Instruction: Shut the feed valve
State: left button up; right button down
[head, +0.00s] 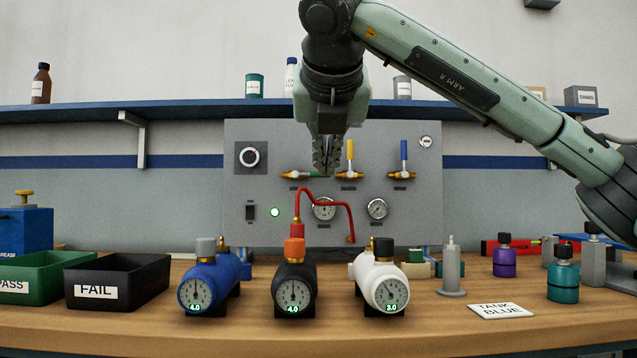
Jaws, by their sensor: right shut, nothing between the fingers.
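A grey panel (410,222) stands at the back of the bench and carries three valves in a row. The middle valve's yellow lever (350,150) and the right valve's blue lever (404,151) point up. The small labels under them are too small to read, so I cannot tell which is the feed valve. My left gripper is out of view.
A red hose (327,202) runs from the black tank (293,290) to the panel. A blue tank (208,288) and a white tank (381,284) flank it. The FAIL bin (117,277) stands left; a "TANK BLUE" card (502,311) lies right. The bench front is clear.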

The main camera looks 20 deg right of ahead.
aim_at(313, 175)
jog(key=i+l, duration=0.2)
jog(key=i, duration=0.25)
jog(key=i+l, duration=0.15)
jog(key=i, duration=0.25)
